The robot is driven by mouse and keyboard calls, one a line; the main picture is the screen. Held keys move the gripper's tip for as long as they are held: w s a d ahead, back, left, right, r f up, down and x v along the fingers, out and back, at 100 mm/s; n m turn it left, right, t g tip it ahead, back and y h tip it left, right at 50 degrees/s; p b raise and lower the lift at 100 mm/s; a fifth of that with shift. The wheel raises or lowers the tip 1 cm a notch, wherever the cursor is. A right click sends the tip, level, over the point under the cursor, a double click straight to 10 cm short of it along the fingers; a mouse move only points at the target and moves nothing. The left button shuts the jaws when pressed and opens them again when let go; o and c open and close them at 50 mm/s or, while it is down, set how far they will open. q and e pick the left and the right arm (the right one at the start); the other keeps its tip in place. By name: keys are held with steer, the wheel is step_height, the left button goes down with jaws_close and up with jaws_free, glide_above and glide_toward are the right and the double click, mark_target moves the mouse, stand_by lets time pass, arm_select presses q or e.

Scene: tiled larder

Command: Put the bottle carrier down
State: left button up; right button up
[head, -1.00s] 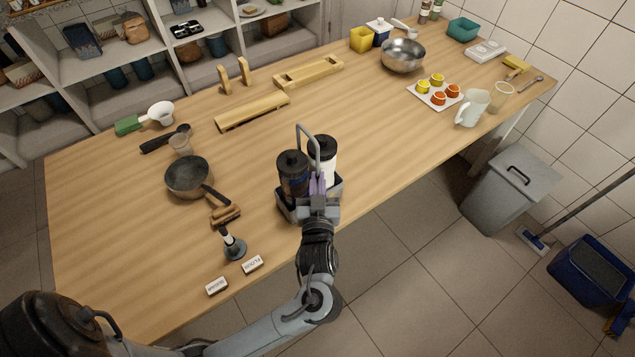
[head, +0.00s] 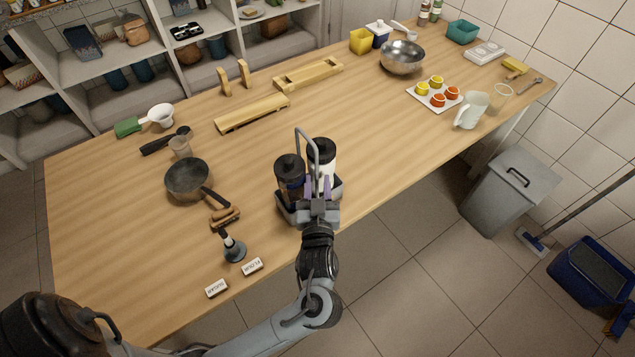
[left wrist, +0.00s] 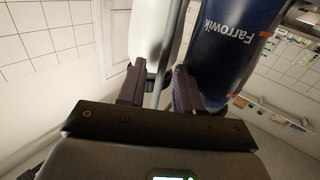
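The bottle carrier (head: 283,209) is a grey tray with a tall bent handle, at the table's near edge in the head view. It appears to rest on the table. It holds a dark blue bottle (head: 290,181) and a white bottle (head: 325,161), both black-capped and upright. My left gripper (head: 318,186) is at the carrier's near side, its fingers apart. In the left wrist view the fingers (left wrist: 158,75) stand on either side of the thin handle rod (left wrist: 160,60), with gaps visible. The blue bottle (left wrist: 222,45) and white bottle (left wrist: 152,30) are beyond. My right gripper is not in view.
Left of the carrier are a black-handled stamp-like tool (head: 233,248), labels (head: 252,267), a brush-like wooden piece (head: 225,217) and a dark pan (head: 187,178). The tabletop (head: 370,140) right of the carrier is clear up to the cup tray (head: 434,103) and pitcher (head: 471,110).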

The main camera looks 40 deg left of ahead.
arm_select(q)
steer(key=p+v, duration=0.2)
steer(key=v, duration=0.8)
step_height(320, 180, down, 7)
steer(key=d+m+g+h, duration=0.25)
steer(key=m+h, duration=0.25)
steer(key=h, duration=0.6)
steer(key=s+a+f+m+g, duration=0.1)
steer(key=s+m+g, duration=0.1)
steer(key=s+g, duration=0.2)
steer(key=s+a+f+m+g, duration=0.2)
steer(key=s+g, duration=0.2)
steer(key=s, duration=0.6)
steer(key=shift+f+m+h, duration=0.25)
steer(key=shift+m+h, duration=0.05)
steer(key=shift+m, duration=0.1)
steer(key=shift+d, duration=0.1)
step_height(320, 180, up, 38)
steer(key=p, duration=3.8)
steer(key=shift+r, duration=0.15)
